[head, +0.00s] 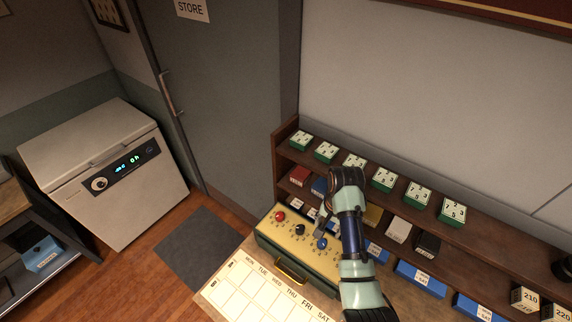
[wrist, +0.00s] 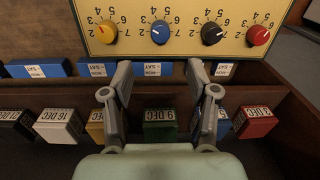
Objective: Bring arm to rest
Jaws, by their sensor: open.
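My arm reaches up from the lower right in the head view and bends over the bench. My gripper (wrist: 160,85) is open and empty in the wrist view, its two fingers spread apart. Between and beyond the fingers is a green block (wrist: 160,125) marked 9 DEC in the shelf row, and it is apart from the fingers. In the head view my gripper (head: 320,228) is small and partly hidden by my wrist, close above the yellow panel box (head: 268,243) near its blue knob (head: 322,243).
The shelf (head: 470,245) holds green-and-white number blocks on top and coloured date blocks below. A calendar board (head: 240,292) lies in front of the panel box. A white chest appliance (head: 85,150) stands left beside a grey door (head: 225,110). Open floor (head: 150,265) lies between.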

